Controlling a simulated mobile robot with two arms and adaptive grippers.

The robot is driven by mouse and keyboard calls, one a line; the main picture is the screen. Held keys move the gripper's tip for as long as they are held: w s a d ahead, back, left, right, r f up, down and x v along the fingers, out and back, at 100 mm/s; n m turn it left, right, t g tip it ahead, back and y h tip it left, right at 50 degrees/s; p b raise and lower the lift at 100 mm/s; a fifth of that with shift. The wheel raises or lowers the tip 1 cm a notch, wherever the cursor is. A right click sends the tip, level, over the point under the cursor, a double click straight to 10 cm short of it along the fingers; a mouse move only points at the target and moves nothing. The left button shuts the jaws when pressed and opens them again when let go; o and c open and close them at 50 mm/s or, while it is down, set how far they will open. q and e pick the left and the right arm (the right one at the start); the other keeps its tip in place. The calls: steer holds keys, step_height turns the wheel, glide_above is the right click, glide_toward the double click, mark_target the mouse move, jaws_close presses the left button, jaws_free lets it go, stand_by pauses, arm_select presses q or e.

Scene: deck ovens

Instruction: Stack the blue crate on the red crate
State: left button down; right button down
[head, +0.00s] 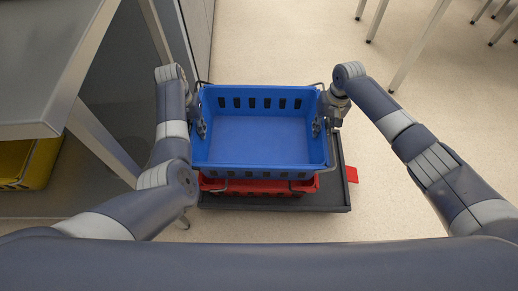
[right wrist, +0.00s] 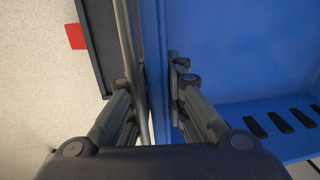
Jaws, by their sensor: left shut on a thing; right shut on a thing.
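The blue crate (head: 260,135), empty and open at the top, is between my two arms in the head view. My left gripper (head: 200,127) is shut on its left wall and my right gripper (head: 319,125) on its right wall. The right wrist view shows the right fingers (right wrist: 155,80) on either side of the blue wall (right wrist: 154,30) and its metal bar. The red crate (head: 262,187) is underneath, mostly hidden; only its near side shows. I cannot tell whether the blue crate touches it.
A dark low platform (head: 335,200) lies under the red crate, with a red tab (head: 352,174) at its right. A yellow crate (head: 14,160) is at the left, below a grey table (head: 45,60). Table legs (head: 420,45) stand at the upper right.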

arm_select(q)
steer(key=shift+w+a+f, duration=0.1)
steer(key=shift+a+f, duration=0.2)
steer(key=shift+a, duration=0.15)
arm_select(e)
steer(key=shift+d+f, duration=0.4)
steer(key=shift+d, duration=0.05)
arm_select(q)
steer(key=c, duration=1.6)
jaws_free()
arm_select(e)
steer(key=c, duration=1.6)
jaws_free()
arm_select(q)
steer(key=shift+o, duration=0.2)
steer(key=shift+d, duration=0.2)
arm_select(e)
steer(key=shift+o, duration=0.2)
steer(key=shift+a+r, duration=0.1)
steer(key=shift+a, duration=0.1)
arm_select(q)
steer(key=shift+r, duration=0.1)
arm_select(e)
steer(key=shift+a, duration=0.1)
